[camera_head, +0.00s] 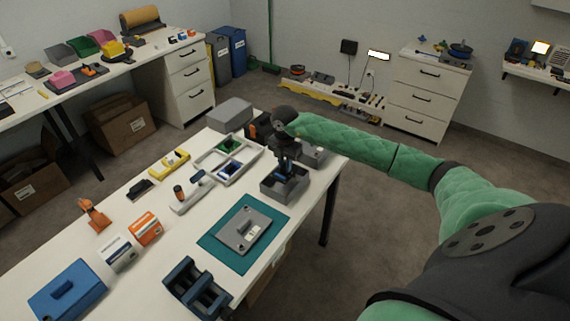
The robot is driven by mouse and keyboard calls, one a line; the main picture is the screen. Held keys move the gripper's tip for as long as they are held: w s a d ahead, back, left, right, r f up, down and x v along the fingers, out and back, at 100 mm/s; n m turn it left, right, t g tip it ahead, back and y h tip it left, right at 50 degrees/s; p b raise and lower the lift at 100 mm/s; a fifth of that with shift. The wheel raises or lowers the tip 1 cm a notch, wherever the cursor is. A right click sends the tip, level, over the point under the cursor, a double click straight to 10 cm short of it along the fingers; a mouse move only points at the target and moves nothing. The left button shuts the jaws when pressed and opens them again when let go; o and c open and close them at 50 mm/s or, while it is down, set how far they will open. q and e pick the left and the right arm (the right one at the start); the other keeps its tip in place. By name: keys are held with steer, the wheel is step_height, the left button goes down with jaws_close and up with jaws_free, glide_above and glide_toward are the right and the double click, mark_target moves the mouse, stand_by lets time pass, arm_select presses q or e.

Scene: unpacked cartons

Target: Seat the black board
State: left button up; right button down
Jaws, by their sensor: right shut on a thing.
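My right gripper (283,172) points down at an open grey box (270,194) near the table's right edge. It is shut on a small dark thing at the box. The thing is mostly hidden, so I cannot tell whether it is the black board. A grey fixture (238,234) with a raised block and a small white label lies on a teal mat (214,250) in front of the box. A flat dark piece with a light edge (140,189) lies at the table's left side. My left gripper is not in view.
A light tray with compartments (208,163) stands left of my gripper, with a grey lidded box (230,113) behind. A dark blue rack (196,287), a blue case (67,291), an orange-and-white box (146,229) and a grey-handled tool (193,195) are on the table.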

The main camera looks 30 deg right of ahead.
mark_target(285, 173)
steer(key=shift+f+b, duration=2)
steer(key=shift+f, duration=1.05)
steer(key=c, duration=1.3)
jaws_free()
steer(key=shift+o, duration=0.2)
steer(key=shift+r, duration=0.5)
step_height(285, 173, up, 6)
steer(key=shift+f+b, duration=0.1)
steer(key=shift+b, duration=1.15)
steer(key=shift+r, duration=0.55)
